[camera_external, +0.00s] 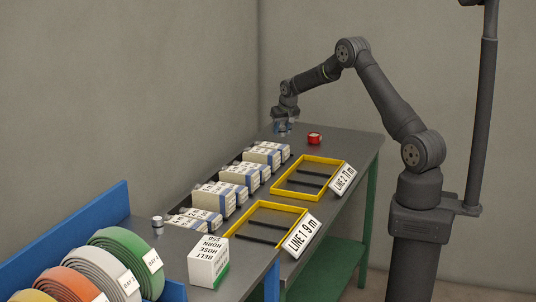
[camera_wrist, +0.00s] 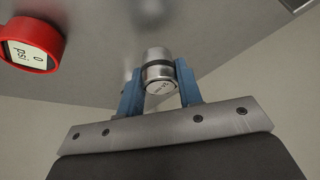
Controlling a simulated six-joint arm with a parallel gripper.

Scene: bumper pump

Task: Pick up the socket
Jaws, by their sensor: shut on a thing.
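The socket (camera_wrist: 158,72) is a short silver metal cylinder with a dark band and small print on its near end. In the wrist view it sits between the two blue fingers of my gripper (camera_wrist: 159,88), which is shut on it. In the external view my gripper (camera_external: 283,127) is low over the far end of the grey bench, pointing down. The socket is too small to make out there. I cannot tell whether it touches the bench top.
A red gauge reading 0 psi (camera_wrist: 32,42) lies close by, also in the external view (camera_external: 314,138). Yellow-framed trays (camera_external: 309,158) and rows of white boxes (camera_external: 265,153) stand nearer the camera. Another small silver cylinder (camera_external: 157,225) stands near coiled hoses (camera_external: 122,242).

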